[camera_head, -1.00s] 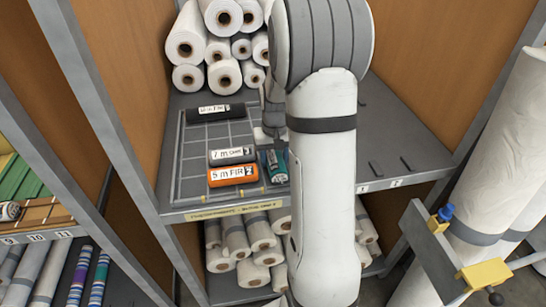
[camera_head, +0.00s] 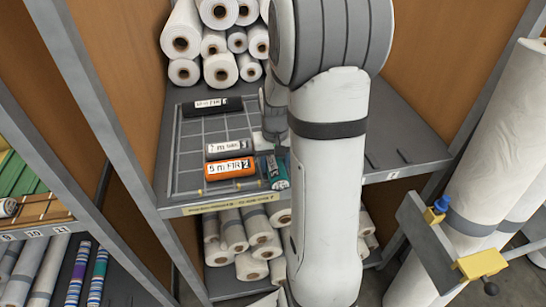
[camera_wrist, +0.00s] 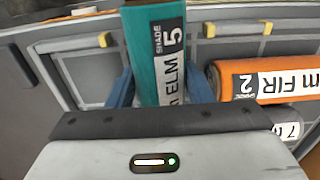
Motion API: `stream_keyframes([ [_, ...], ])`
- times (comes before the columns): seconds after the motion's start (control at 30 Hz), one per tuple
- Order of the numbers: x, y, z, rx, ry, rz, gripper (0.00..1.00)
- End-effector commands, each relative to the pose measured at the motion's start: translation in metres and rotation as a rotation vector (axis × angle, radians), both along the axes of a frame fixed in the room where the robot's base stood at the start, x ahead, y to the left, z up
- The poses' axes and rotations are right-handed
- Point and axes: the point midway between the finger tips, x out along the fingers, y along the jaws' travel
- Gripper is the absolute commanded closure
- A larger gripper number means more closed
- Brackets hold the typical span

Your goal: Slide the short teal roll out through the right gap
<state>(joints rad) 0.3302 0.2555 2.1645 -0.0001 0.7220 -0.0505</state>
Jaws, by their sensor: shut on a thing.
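The short teal roll (camera_wrist: 150,50), labelled ELM with shade 5, lies between the blue fingers of my gripper (camera_wrist: 160,88) in the wrist view. The gripper is shut on it. Its far end reaches between two yellow-tipped lip ends, the left one (camera_wrist: 90,11) and the right one (camera_wrist: 238,28), in the gap. In the head view the teal roll (camera_head: 279,172) shows at the front of the grey grid tray (camera_head: 187,165), just left of my arm. My arm hides most of the gripper there.
An orange FIR roll (camera_head: 230,169) lies close beside the teal one, with a grey roll (camera_head: 229,149) behind it. A black roll (camera_head: 212,105) lies at the tray's back. White rolls (camera_head: 200,43) are stacked behind. Tall wrapped rolls (camera_head: 490,150) stand at right.

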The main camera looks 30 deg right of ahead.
Motion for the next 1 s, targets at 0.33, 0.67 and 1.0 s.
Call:
stream_keyframes([
  [0.33, -0.003, 0.0, 0.0, 0.0, -0.001, -0.001, 0.49],
  [0.67, -0.003, 0.0, 0.0, 0.0, 0.0, -0.001, 0.28],
  [1.0, -0.002, 0.0, 0.018, -0.001, -0.004, -0.001, 0.28],
])
